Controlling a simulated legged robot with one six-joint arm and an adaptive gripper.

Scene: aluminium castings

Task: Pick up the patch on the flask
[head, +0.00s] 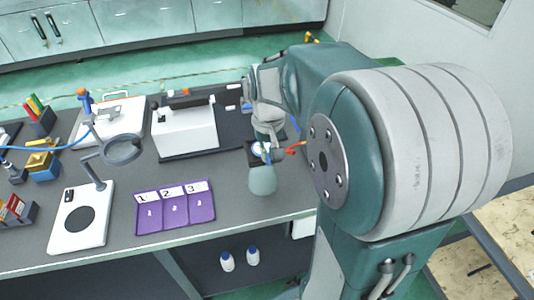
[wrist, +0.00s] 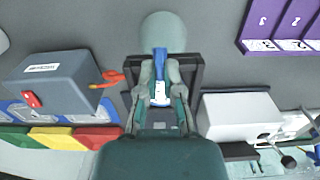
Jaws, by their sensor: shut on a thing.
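My gripper (wrist: 160,72) is shut on a slim blue piece with a white face (wrist: 160,92), which sits between its fingers in the wrist view. I cannot tell for sure whether this piece is the patch. A pale grey-green rounded body (wrist: 163,30), apparently the flask, lies just beyond the fingertips. In the head view the flask (head: 262,180) is below my gripper (head: 262,150), near the bench's front edge. The fingers hide much of the held piece, and I cannot tell whether it touches the flask.
A dark square frame (wrist: 196,72) surrounds the fingers. A grey box (wrist: 62,82) and an orange tool (wrist: 110,77) are on the left in the wrist view. A purple numbered tray (head: 175,222), a white tablet-like plate (head: 65,235) and a white box (head: 187,133) stand on the bench.

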